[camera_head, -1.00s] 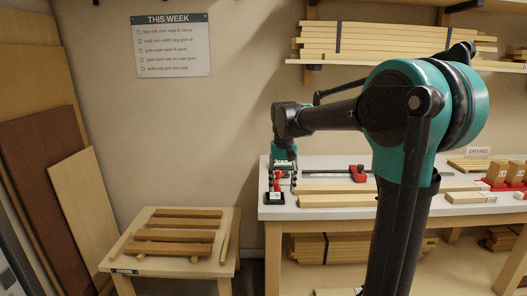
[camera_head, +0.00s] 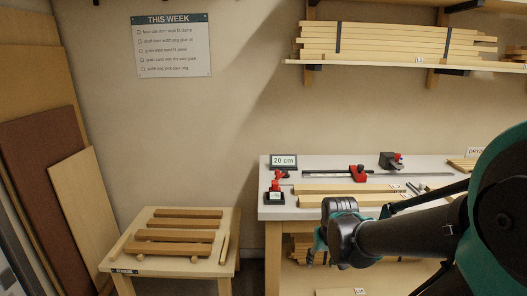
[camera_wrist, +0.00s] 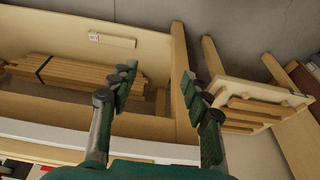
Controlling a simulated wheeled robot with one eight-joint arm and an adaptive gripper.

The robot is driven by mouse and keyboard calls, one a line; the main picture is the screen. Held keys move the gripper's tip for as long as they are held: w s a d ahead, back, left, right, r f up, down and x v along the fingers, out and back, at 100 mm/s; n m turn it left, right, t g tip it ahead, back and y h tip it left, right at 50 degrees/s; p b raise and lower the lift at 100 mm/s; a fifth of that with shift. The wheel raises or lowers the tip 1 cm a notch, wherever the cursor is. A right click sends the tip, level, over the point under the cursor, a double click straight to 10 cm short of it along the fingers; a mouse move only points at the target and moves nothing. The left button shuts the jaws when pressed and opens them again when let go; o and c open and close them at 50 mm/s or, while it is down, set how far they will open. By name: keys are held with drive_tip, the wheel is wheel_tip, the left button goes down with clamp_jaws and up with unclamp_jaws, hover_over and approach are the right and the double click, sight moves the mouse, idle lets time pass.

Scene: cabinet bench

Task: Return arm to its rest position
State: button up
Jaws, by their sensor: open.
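My gripper (camera_wrist: 160,88) is open and empty in the wrist view, its two green-tipped fingers spread wide apart. Between and beyond the fingers are the bench's lower part and the floor. In the head view my arm reaches in from the right and its wrist end hangs in front of the white bench's front edge. Only a small part of the gripper shows there, below the wrist, and its fingertips are hard to make out. Nothing is held.
The white bench (camera_head: 300,211) carries a red clamp (camera_head: 357,174), a "20 cm" display (camera_head: 283,161), a small red-topped device (camera_head: 275,192) and wooden strips. A low wooden table (camera_head: 160,264) with several slats stands left. Boards lean on the left wall. The floor between is clear.

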drive_tip(key=shift+t, duration=0.3)
drive_tip(key=s+f, duration=0.1)
drive_tip(key=s, duration=0.1)
drive_tip(key=s+d+f, duration=0.1)
drive_tip(key=s+f, duration=0.1)
drive_tip(key=shift+d+f, duration=0.1)
drive_tip(key=shift+d, duration=0.05)
idle(1.1)
